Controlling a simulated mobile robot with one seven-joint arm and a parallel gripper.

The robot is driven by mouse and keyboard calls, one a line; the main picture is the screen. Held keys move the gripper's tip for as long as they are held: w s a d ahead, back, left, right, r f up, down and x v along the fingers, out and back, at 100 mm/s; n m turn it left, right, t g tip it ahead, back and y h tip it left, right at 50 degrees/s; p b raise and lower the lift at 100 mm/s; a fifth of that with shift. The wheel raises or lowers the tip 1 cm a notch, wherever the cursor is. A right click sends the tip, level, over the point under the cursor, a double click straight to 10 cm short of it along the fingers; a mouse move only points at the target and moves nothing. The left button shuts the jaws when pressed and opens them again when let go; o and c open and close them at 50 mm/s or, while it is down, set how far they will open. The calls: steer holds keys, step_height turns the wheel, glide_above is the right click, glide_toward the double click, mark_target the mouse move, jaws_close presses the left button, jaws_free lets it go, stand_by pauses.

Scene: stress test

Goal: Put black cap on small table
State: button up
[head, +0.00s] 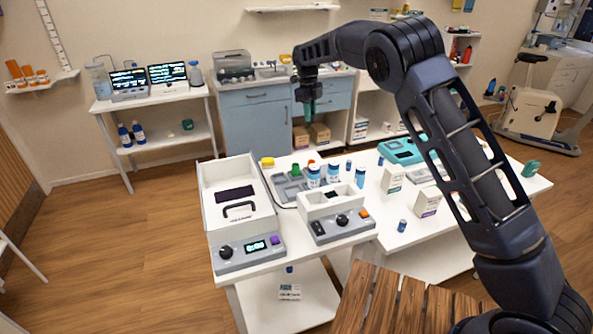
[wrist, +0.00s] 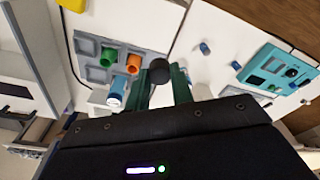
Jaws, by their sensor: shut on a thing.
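My gripper (head: 309,108) hangs above the back of the white tables in the head view, fingers pointing down. In the wrist view my gripper (wrist: 164,76) is shut on the black cap (wrist: 159,71), a dark round piece at the green fingertips. The cap cannot be made out in the head view. A white table (head: 262,266) stands in front on the left, and a low wooden slatted surface (head: 376,303) is at the bottom. I cannot tell which is the small table.
A grey tray (head: 288,187) holds a green cap (wrist: 108,56); an orange cap (wrist: 133,63) is beside it. Several blue-and-white bottles (head: 333,173), a white case (head: 237,189) and a teal device (head: 401,151) stand on the tables. White boxes (head: 393,180) stand right of the bottles.

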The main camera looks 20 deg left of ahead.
mark_target(309, 158)
step_height(309, 158, down, 17)
steer(key=shift+f, duration=0.2)
stand_by(0.4)
steer(key=shift+f, duration=0.1)
steer(key=o, duration=1)
steer(key=shift+c, duration=0.2)
step_height(309, 158, up, 12)
steer(key=a, duration=0.1)
steer(key=shift+a, duration=0.2)
steer(key=shift+w, duration=0.15)
